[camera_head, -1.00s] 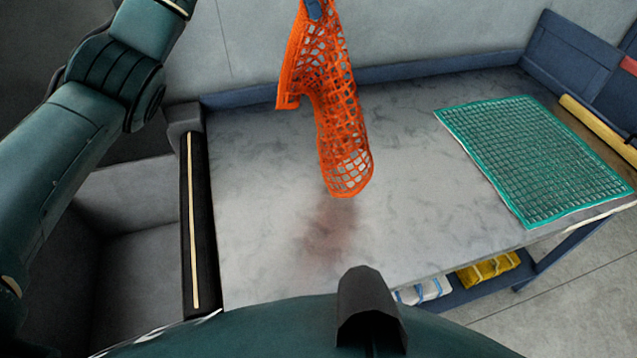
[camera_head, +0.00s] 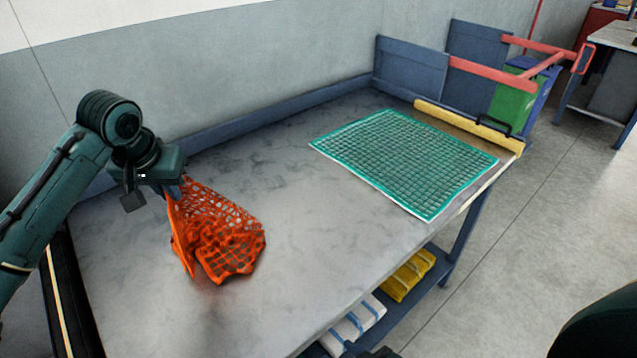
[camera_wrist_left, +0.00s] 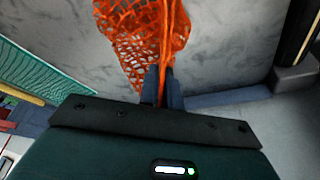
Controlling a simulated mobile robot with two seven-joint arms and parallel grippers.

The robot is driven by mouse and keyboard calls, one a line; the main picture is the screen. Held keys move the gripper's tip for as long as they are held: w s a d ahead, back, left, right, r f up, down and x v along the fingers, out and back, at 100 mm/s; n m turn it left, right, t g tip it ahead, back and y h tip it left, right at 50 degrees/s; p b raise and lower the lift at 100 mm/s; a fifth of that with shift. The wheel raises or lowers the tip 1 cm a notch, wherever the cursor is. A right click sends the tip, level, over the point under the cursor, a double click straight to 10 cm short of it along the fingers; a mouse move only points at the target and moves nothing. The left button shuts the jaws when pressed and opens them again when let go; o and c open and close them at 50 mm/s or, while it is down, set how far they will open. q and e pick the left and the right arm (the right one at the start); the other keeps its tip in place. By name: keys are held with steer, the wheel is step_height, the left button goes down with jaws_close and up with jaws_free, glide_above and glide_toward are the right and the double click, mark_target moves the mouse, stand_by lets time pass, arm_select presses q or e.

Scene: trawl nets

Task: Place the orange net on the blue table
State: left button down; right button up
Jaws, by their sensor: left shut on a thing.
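The orange net (camera_head: 222,240) hangs from my left gripper (camera_head: 177,189) over the left part of the table. Its lower part is bunched and appears to rest on the grey tabletop. The table (camera_head: 300,215) has a grey marbled top and blue edges and legs. In the left wrist view, the fingers of my left gripper (camera_wrist_left: 162,85) are shut on a gathered strip of the orange net (camera_wrist_left: 140,35). My right gripper is not in view.
A flat green net (camera_head: 405,160) lies on the table's right part, beside a yellow bar (camera_head: 468,127). Blue panels and a red rail (camera_head: 490,75) stand behind. Yellow and white bundles (camera_head: 408,277) lie on a lower shelf. The middle of the tabletop is clear.

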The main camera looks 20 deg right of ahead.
arm_select(q)
step_height(320, 180, down, 11)
steer(key=shift+s+r, duration=0.1)
steer(key=shift+s, duration=0.05)
stand_by(0.4)
steer(key=c, duration=0.9)
jaws_free()
steer(key=v, duration=1.3)
steer(key=shift+s, duration=0.1)
